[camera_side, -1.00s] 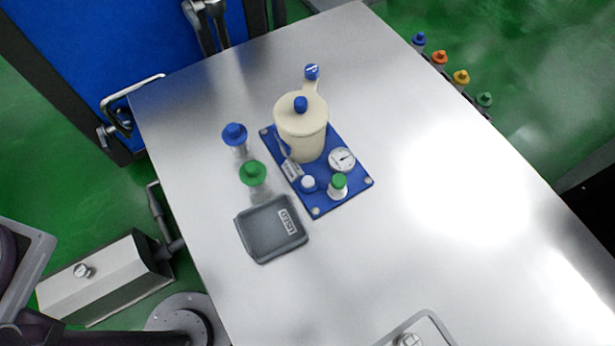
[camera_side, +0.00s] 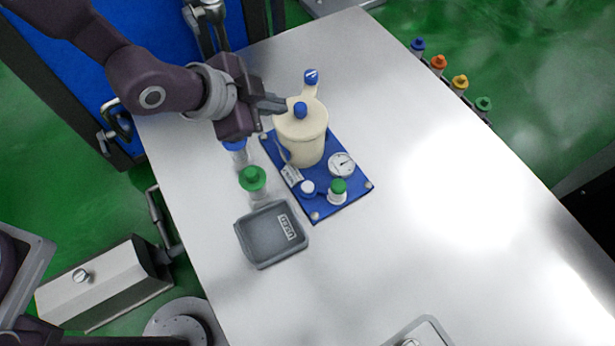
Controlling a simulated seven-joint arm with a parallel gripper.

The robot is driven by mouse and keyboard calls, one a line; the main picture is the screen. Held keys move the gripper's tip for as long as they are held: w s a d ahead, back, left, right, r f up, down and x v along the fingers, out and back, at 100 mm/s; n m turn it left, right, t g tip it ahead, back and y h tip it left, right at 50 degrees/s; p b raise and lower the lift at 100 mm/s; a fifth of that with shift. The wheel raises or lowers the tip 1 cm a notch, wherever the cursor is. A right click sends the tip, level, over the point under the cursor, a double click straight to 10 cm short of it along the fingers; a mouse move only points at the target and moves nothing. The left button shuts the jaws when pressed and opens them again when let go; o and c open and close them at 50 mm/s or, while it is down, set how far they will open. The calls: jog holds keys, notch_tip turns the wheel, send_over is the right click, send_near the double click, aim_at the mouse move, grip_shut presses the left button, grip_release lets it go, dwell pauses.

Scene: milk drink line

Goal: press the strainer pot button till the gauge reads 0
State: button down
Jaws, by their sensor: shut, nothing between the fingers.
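The cream strainer pot (camera_side: 301,138) stands upright on a blue base plate (camera_side: 322,216). It has a blue knob (camera_side: 300,109) on its lid and a blue-tipped handle (camera_side: 311,76) behind. A round white gauge (camera_side: 342,164) with a dark needle sits on the plate to the pot's right; its reading is too small to make out. A white round button-like cap (camera_side: 307,187) sits at the plate's front. My gripper (camera_side: 281,104) is shut and empty, just left of the lid knob; whether it touches the pot I cannot tell.
A blue-topped bottle (camera_side: 235,147), partly hidden by my gripper, and another green-topped one (camera_side: 252,179) stand left.

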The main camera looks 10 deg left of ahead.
aim_at(304, 189)
jog(key=s+d+f+m+h, duration=0.1)
jog(key=s+d+f+m, duration=0.2)
jog(key=f, duration=0.6)
jog(key=d, duration=0.2)
jog(key=shift+s+d+f+m, duration=0.2)
jog(key=shift+d+m, duration=0.1)
jog(key=shift+d, duration=0.05)
jog(key=shift+f, duration=4.4)
jog(key=shift+f, duration=0.1)
jog(key=shift+f, duration=0.3)
jog(key=shift+f, duration=0.45)
jog(key=shift+r, duration=0.85)
